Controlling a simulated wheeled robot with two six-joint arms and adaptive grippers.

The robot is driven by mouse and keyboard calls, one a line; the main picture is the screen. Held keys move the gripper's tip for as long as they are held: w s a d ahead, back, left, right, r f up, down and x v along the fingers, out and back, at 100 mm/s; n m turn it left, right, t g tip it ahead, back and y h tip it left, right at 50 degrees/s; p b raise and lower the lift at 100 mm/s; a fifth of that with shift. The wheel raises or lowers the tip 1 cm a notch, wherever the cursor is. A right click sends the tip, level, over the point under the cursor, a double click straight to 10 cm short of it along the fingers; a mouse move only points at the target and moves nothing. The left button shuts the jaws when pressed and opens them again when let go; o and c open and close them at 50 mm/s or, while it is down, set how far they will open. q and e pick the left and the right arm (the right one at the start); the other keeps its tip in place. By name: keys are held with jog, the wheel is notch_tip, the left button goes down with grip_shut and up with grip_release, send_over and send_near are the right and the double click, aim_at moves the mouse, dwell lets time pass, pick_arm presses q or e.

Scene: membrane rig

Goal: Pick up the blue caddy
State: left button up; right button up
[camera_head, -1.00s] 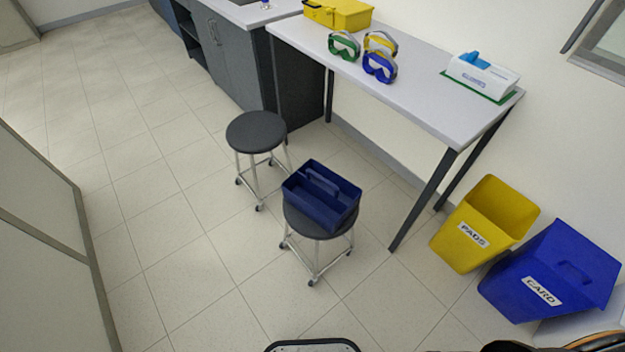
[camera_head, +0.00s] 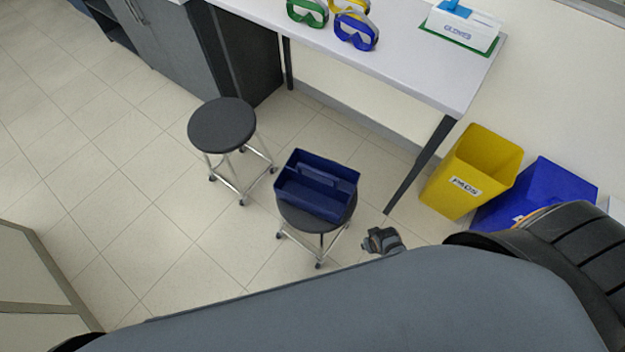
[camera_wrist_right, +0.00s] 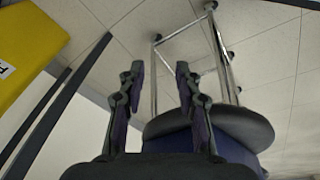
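The blue caddy (camera_head: 317,183) is a dark blue open box with a central handle. It sits upright on the round dark seat of the nearer stool (camera_head: 318,218) in the head view. My right gripper (camera_head: 382,240) is to the right of that stool, apart from the caddy. In the right wrist view my right gripper (camera_wrist_right: 160,70) has its two fingers spread with nothing between them. The stool seat (camera_wrist_right: 240,122) and part of the caddy (camera_wrist_right: 232,150) show beyond the right finger, upside down and partly hidden by the gripper. My left gripper is not in view.
A second stool (camera_head: 222,125) stands to the left, empty. The table (camera_head: 420,75) behind holds goggles (camera_head: 356,32) and a glove box (camera_head: 462,25). A yellow bin (camera_head: 470,170) and a blue bin (camera_head: 545,190) stand right. The floor left is clear.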

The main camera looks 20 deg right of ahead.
jog(key=w+a+r+p, duration=0.1)
jog(key=w+r, duration=0.3)
jog(key=r, duration=0.4)
jog(key=w+a+r+n, duration=0.1)
jog(key=w+r, duration=0.2)
jog(key=r, duration=0.4)
jog(key=w+a+r+p, duration=0.1)
jog(key=w+r, duration=0.3)
jog(key=r, duration=0.4)
jog(key=n+g+y, duration=0.1)
jog(key=n+g, duration=0.1)
jog(key=n, duration=0.6)
send_near(315, 170)
jog(key=f, duration=0.6)
jog(key=shift+s+d, duration=0.15)
jog(key=shift+d, duration=0.25)
jog(key=shift+w+a, duration=0.3)
jog(key=shift+a, duration=0.1)
jog(key=shift+s+f+b, duration=0.1)
jog(key=shift+f+b, duration=0.3)
jog(key=shift+b, duration=0.05)
notch_tip(315, 170, down, 5)
jog(key=b, duration=0.5)
jog(key=shift+r, duration=0.1)
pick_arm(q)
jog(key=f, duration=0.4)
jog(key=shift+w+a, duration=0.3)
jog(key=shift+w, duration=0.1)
pick_arm(e)
jog(key=shift+r, duration=0.1)
